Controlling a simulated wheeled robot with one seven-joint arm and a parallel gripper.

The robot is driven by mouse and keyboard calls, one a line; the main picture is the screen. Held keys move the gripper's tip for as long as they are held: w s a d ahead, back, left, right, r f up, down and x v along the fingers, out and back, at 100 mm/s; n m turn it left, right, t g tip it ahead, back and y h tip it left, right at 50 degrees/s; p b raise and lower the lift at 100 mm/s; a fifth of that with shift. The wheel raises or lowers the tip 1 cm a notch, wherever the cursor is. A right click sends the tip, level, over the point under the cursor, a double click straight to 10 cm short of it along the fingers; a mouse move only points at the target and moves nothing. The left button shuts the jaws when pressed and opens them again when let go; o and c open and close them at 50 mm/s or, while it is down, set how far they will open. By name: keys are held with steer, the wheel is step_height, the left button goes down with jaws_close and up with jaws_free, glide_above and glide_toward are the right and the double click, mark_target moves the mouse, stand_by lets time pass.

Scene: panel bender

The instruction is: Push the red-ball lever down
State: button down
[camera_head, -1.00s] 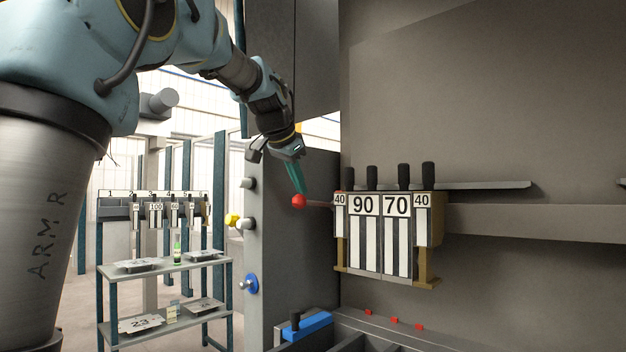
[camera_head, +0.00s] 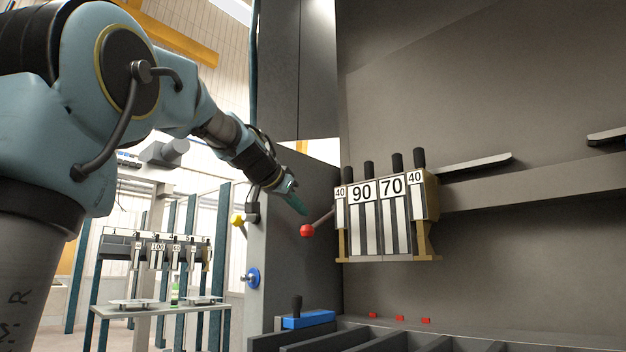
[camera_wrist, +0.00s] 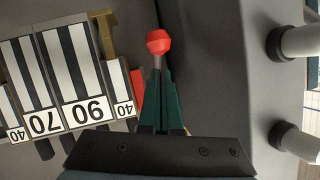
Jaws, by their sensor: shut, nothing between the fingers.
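The red-ball lever (camera_head: 307,230) juts from the left side of the numbered tool block, its rod slanting down to the red ball at its left end. The red ball also shows in the wrist view (camera_wrist: 160,41), just beyond my fingertips. My gripper (camera_head: 301,208) has green fingers that are shut and empty. The fingertips are just above the ball in the head view. In the wrist view my gripper (camera_wrist: 160,76) lines up with the lever's rod. I cannot tell whether the tips touch the lever.
The block (camera_head: 386,215) with plates marked 40, 90, 70, 40 stands right of the lever. A grey machine column (camera_head: 285,270) with a blue-ringed knob (camera_head: 253,278) is to the left. A blue block (camera_head: 308,319) with a black handle lies below.

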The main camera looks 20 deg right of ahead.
mark_target(307, 226)
steer(key=f+b, duration=0.2)
steer(key=b, duration=0.1)
steer(key=f+b, duration=0.1)
steer(key=shift+w+d, duration=0.1)
steer(key=shift+d, duration=0.15)
steer(key=shift+f+b, duration=0.2)
steer(key=shift+b, duration=0.2)
steer(key=shift+d+r, duration=0.1)
